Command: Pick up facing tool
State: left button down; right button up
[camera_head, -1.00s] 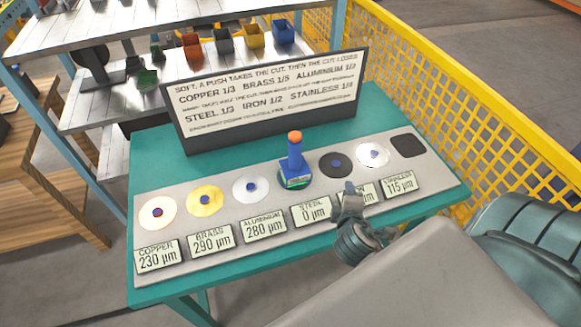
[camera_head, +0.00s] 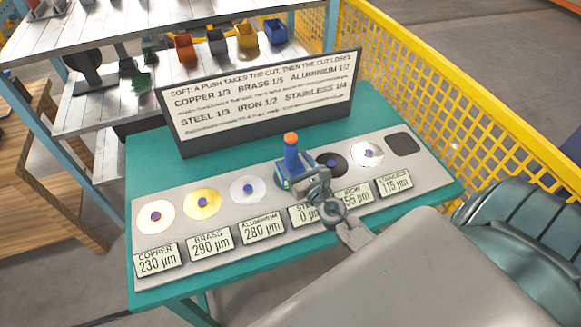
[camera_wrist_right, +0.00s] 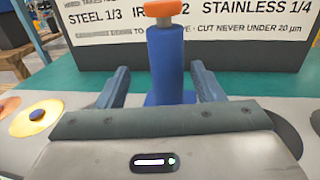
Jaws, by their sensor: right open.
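The facing tool, with a blue post, an orange cap and a blue base (camera_head: 290,156), stands upright over the steel spot on the grey plate. In the right wrist view its post (camera_wrist_right: 171,60) rises between my two fingers. My right gripper (camera_head: 302,181) is at the tool's near side, fingers apart on either side of the post; it also shows in the wrist view (camera_wrist_right: 160,88). I cannot tell whether a finger touches the post. The gripper hides part of the tool's base and the steel label. My left gripper is not in view.
The grey plate (camera_head: 225,225) on the teal table (camera_head: 147,160) holds several discs with blue centres and reading labels. The steel label reads 0 µm. A sign board (camera_head: 262,98) stands behind. A yellow mesh fence (camera_head: 440,100) runs at the right. Shelves with bins are at the back left.

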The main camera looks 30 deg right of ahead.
aim_at(288, 146)
jog(key=shift+w, duration=0.45)
jog(key=w, duration=0.1)
jog(key=w+d+p, duration=0.1)
jog(key=w, duration=0.2)
jog(key=shift+w+d+r, duration=0.15)
jog(key=shift+w+r, duration=0.2)
jog(key=shift+r, duration=0.05)
jog(key=shift+w, duration=0.3)
jog(key=shift+s, duration=0.1)
jog(key=shift+c, duration=0.7)
grip_shut()
jog(key=shift+r, duration=0.1)
